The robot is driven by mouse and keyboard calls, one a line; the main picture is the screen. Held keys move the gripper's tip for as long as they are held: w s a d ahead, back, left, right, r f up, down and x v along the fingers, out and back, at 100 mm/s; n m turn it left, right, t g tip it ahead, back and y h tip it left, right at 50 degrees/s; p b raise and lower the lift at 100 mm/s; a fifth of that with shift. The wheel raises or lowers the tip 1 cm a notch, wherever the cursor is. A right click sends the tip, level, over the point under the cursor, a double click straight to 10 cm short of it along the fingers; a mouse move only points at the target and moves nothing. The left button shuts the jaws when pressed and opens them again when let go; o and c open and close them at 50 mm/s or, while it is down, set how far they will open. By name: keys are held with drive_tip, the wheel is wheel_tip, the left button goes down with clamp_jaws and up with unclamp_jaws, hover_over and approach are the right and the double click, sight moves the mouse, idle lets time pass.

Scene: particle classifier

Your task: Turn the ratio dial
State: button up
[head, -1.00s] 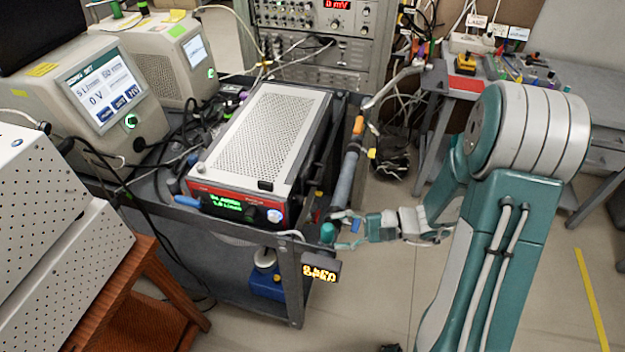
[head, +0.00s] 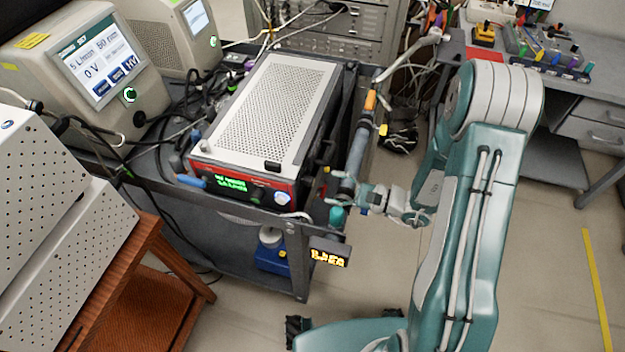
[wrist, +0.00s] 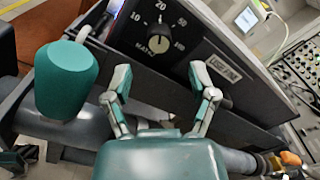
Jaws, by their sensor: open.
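The dial (wrist: 160,39) is a dark round knob on a black panel, with white marks including 10, 20 and 50 around it, in the wrist view. A small label plate (wrist: 219,72) sits to its right. My gripper (wrist: 160,80) is open and empty. Its two fingers are spread below the dial in the picture, apart from it as far as I can see. In the head view my gripper (head: 362,197) is at the cart's right front corner, and I cannot make out the dial there.
A teal rounded cap (wrist: 66,80) is close left of my fingers; it also shows in the head view (head: 337,217). A grey cylinder (head: 357,150) lies along the cart's right side. The cart (head: 292,245) carries a red-fronted instrument (head: 240,187). Open floor lies to the right.

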sight(312, 182)
drive_tip(key=x, duration=0.6)
drive_tip(key=shift+s+a, duration=0.1)
drive_tip(key=shift+s, duration=0.05)
drive_tip(key=shift+d, duration=0.2)
drive_tip(key=shift+d, duration=0.1)
clamp_jaws()
